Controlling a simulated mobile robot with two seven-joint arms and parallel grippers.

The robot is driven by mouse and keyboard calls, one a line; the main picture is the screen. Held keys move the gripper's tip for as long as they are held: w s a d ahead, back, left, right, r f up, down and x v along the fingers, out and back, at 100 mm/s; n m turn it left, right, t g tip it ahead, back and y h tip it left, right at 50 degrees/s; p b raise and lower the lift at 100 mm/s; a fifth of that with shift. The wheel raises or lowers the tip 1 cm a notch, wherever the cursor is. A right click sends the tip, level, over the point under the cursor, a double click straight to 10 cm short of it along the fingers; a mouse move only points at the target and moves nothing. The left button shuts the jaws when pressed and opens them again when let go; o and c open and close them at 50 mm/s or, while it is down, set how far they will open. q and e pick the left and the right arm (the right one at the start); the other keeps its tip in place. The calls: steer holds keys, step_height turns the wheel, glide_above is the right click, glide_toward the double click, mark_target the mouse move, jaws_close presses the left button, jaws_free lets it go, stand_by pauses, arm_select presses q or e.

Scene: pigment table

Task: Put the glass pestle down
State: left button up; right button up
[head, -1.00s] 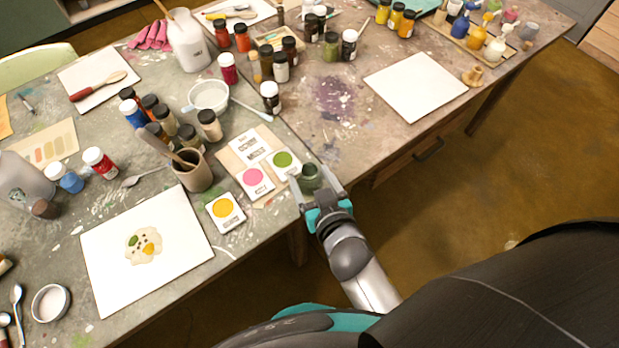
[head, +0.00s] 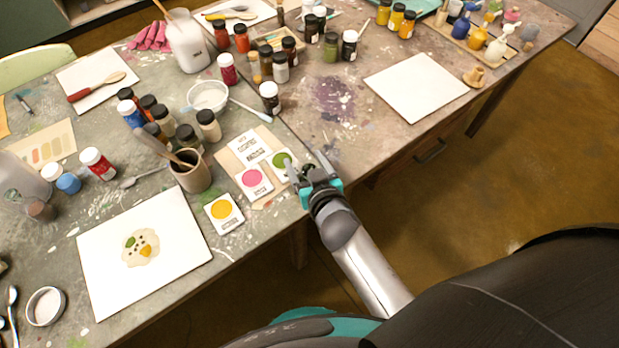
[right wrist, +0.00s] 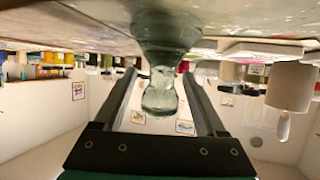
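The glass pestle (right wrist: 160,90) is a clear greenish piece with a rounded knob and a flared end. In the right wrist view, which is upside down, its flared end meets the tabletop and it looks upright. My right gripper (head: 305,160) is at the table's front edge, beside the colour cards. Its fingers (right wrist: 160,75) stand apart on both sides of the pestle's knob, with a gap visible on each side. In the head view the pestle (head: 308,168) is mostly hidden between the fingers. My left gripper is not in view.
Cards with green (head: 281,162), pink (head: 255,181) and yellow (head: 223,213) spots lie left of the gripper. A brown cup (head: 192,178) with tools stands further left. Paint-stained table (head: 345,130) behind the gripper is clear, up to a white sheet (head: 417,87).

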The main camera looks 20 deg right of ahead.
jaws_close()
stand_by(0.3)
steer(key=shift+r, duration=0.1)
stand_by(0.4)
step_height(320, 180, up, 20)
steer(key=p, duration=0.7)
steer(key=shift+p, duration=0.35)
